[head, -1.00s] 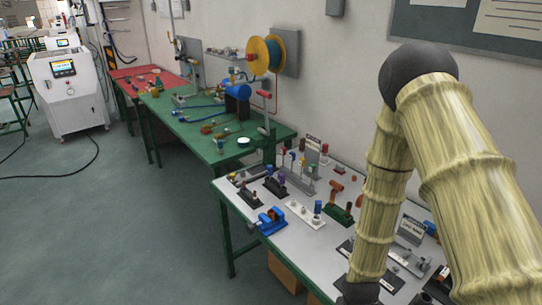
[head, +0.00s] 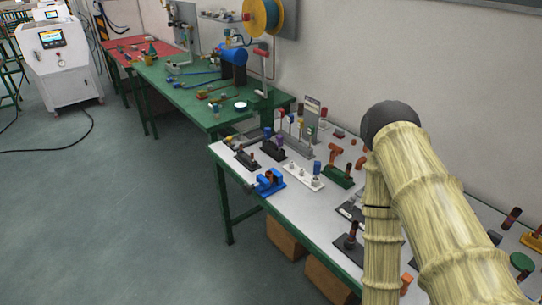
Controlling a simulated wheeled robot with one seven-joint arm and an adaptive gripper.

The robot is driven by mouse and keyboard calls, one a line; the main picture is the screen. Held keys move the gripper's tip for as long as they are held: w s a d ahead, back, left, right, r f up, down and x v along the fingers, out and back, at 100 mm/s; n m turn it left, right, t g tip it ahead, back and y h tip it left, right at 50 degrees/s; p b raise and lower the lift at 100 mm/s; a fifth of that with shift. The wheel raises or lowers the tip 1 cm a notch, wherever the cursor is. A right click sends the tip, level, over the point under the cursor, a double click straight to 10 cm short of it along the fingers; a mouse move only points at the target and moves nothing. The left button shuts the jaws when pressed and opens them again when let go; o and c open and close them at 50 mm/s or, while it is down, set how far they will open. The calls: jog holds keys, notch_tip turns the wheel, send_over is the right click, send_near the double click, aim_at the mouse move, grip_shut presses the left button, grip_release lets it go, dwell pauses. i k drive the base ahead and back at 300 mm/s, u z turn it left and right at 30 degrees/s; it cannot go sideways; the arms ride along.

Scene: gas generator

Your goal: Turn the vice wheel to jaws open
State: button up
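A small blue vice (head: 270,182) sits at the front left edge of the white-topped table (head: 300,208) in the head view. A small dark part, perhaps its wheel, shows at its left side, too small to tell how it is turned. I cannot tell how far the jaws are apart. My arm comes in at the right, over the table, and runs down out of the picture. My gripper is out of view, below the lower edge.
Several small fixtures stand on the white table, among them a white block (head: 304,176) right of the vice and a green one (head: 339,176). A green bench (head: 190,97) adjoins at the back. Cardboard boxes (head: 286,238) lie under the table.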

aim_at(247, 189)
jog(key=z, duration=2.05)
jog(key=k, duration=1.35)
jog(key=u, duration=2.05)
jog(key=i, duration=0.5)
